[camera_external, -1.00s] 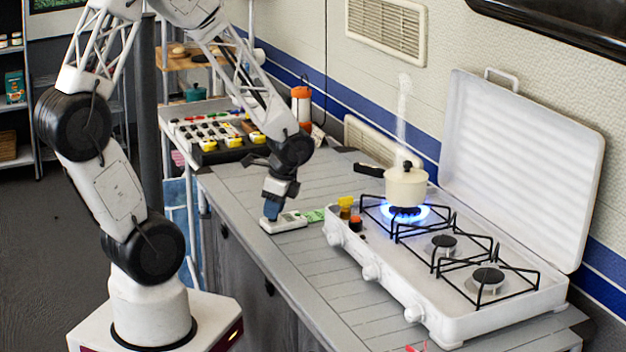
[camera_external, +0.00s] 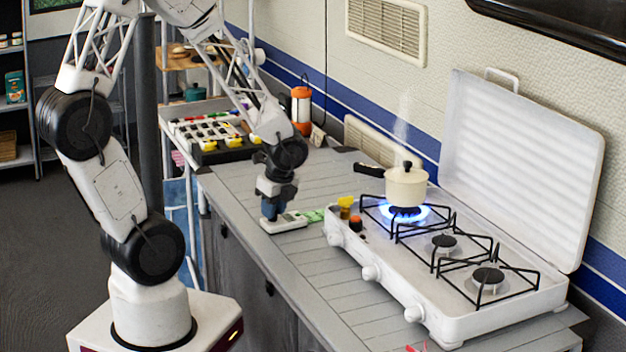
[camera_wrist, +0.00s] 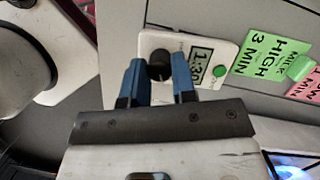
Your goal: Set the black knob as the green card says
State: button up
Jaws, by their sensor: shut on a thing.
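The black knob (camera_wrist: 159,62) sits on a white timer (camera_wrist: 150,40), between the two blue fingers of my gripper (camera_wrist: 157,78). My gripper is shut on the knob; in the external view my gripper (camera_external: 269,212) is down at the timer (camera_external: 287,223) on the counter. The timer's display (camera_wrist: 201,66) seems to read 1:30, and a green button (camera_wrist: 219,71) is beside it. The green card (camera_wrist: 268,55) lies next to the timer and reads "HIGH 3 MIN", with a smaller word like "MILK". The knob's lower part is hidden by my gripper.
A pink card (camera_wrist: 304,86), partly cut off, reads "LOW" and "MIN". The white stove (camera_external: 400,290) is to the right, with a steaming cream pot (camera_external: 406,188) over a blue flame.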

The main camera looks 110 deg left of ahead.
jog(key=m+y, duration=0.1)
jog(key=m, duration=0.3)
jog(key=shift+d+m+t, duration=0.1)
jog(key=shift+m+t, duration=0.2)
jog(key=o, duration=1.5)
jog(key=shift+s+v, duration=0.1)
jog(key=shift+v, duration=1.6)
jog(key=shift+s+v, duration=0.15)
jog(key=shift+v, duration=1.6)
jog(key=shift+a, duration=0.25)
